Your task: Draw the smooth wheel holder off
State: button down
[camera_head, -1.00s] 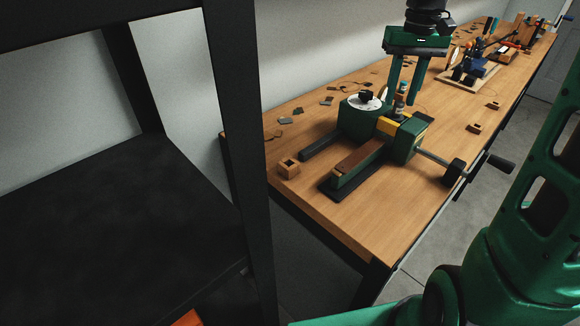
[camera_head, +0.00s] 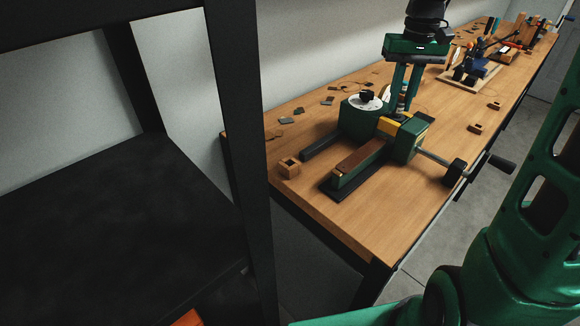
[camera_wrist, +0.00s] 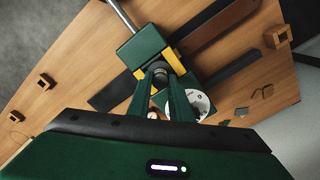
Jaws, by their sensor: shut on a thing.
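The stamping press (camera_head: 378,150) stands on the wooden bench, a green body with yellow strips and a white dial (camera_head: 364,101) with a black knob. In the wrist view the press body (camera_wrist: 143,45) lies beyond my fingers. My gripper (camera_head: 402,95) is above the press beside the dial, fingers pointing down. It also shows in the wrist view (camera_wrist: 160,80), with the fingertips close together around a small dark and grey cylindrical piece (camera_wrist: 160,72), which seems to be the wheel holder. The piece is at the press top between the yellow strips. The fingers hide much of it, and I cannot tell whether it is still seated.
A lever with a black knob (camera_head: 454,172) sticks out from the press over the bench's front edge. Small wooden blocks (camera_head: 289,168) and flat dark pieces (camera_head: 286,120) lie on the bench (camera_head: 345,220). A black shelf frame (camera_head: 240,180) stands at left.

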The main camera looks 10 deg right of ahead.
jog(key=shift+r, duration=0.25)
jog(key=shift+r, duration=3.15)
